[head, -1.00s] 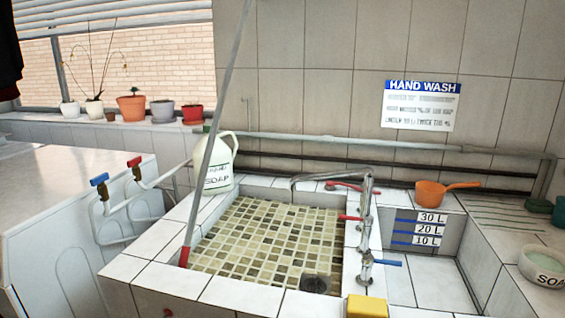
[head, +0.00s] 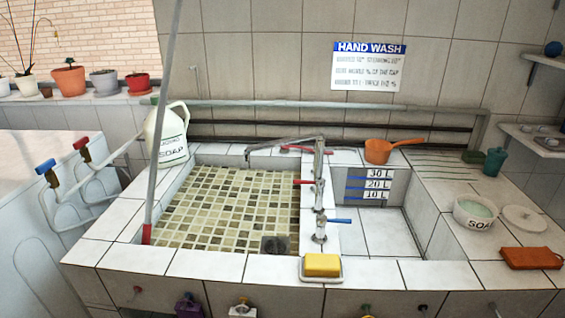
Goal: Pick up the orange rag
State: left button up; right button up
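The orange rag (head: 531,258) lies flat and folded on the white tiled counter at the far right of the head view, near the counter's front edge. It is right of the yellow sponge or soap block and in front of the white soap bowl. Neither of my grippers shows in this view.
A yellow block (head: 322,265) sits on a small dish at the front edge. A soap bowl (head: 475,212) and a pale round lid (head: 524,219) stand behind the rag. An orange dipper (head: 380,151), a tap (head: 319,190) and a tiled basin (head: 230,210) lie further left.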

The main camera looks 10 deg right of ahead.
aim_at(520, 258)
jog(key=z, duration=1.9)
